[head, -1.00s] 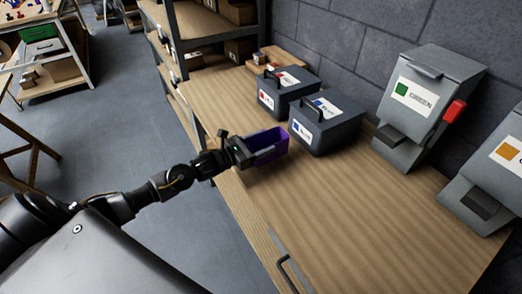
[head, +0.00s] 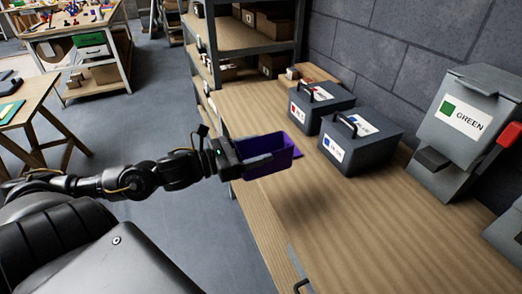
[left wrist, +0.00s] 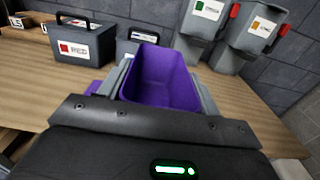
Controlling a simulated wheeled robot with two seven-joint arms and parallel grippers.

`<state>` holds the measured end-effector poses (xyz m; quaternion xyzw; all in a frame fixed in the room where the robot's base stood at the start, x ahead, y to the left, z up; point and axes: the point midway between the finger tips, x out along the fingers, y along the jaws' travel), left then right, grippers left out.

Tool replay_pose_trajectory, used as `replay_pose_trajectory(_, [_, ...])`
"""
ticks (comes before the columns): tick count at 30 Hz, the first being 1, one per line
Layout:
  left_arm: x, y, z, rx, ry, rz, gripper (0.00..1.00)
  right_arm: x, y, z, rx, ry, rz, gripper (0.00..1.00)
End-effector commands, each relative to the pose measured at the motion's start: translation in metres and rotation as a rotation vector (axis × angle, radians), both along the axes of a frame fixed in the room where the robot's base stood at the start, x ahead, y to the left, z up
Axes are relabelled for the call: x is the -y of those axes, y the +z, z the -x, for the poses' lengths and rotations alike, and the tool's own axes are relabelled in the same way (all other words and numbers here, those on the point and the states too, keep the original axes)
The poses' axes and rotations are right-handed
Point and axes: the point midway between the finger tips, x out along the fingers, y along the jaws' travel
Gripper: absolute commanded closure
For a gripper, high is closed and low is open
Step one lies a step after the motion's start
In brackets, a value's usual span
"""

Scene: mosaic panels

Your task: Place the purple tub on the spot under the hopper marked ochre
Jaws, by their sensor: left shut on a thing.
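The purple tub (head: 262,163) is an open-topped box, held at the left edge of the wooden bench in the head view. My left gripper (head: 250,154) is shut on it; in the left wrist view the tub (left wrist: 160,80) sits between the two grey fingers. The hopper with the orange square label (left wrist: 255,38) stands at the right in the left wrist view. In the head view only a grey part of a hopper (head: 507,236) shows at the right edge, its label out of frame. The spot under it is not visible. My right gripper is not in view.
The bench (head: 350,225) is clear in front. Two dark handled boxes, red-labelled (head: 318,105) and blue-labelled (head: 360,142), stand behind the tub. The green hopper (head: 465,130) stands against the wall. Shelves (head: 245,40) are at the back.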

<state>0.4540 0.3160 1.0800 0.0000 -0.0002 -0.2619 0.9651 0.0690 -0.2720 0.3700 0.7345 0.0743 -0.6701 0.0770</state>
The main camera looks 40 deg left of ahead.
Motion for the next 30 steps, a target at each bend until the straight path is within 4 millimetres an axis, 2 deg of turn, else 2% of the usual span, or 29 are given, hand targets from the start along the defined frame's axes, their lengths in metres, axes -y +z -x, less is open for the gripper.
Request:
replay_pose_trajectory(10, [0.005,0.0,0.002,0.004,-0.026,0.001,0.63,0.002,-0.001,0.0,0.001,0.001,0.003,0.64])
replay_pose_trajectory(14, [0.026,-0.005,-0.001,0.012,-0.113,0.001,0.63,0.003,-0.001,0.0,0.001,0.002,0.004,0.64])
replay_pose_trajectory(21, [0.074,-0.015,-0.001,0.01,-0.327,0.002,0.63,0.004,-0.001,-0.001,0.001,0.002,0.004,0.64])
replay_pose_trajectory(25, [0.09,-0.018,0.001,0.005,-0.397,0.0,0.63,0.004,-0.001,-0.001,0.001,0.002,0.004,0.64])
replay_pose_trajectory(30, [0.095,-0.019,0.002,0.001,-0.423,0.0,0.63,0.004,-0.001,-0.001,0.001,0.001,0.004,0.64])
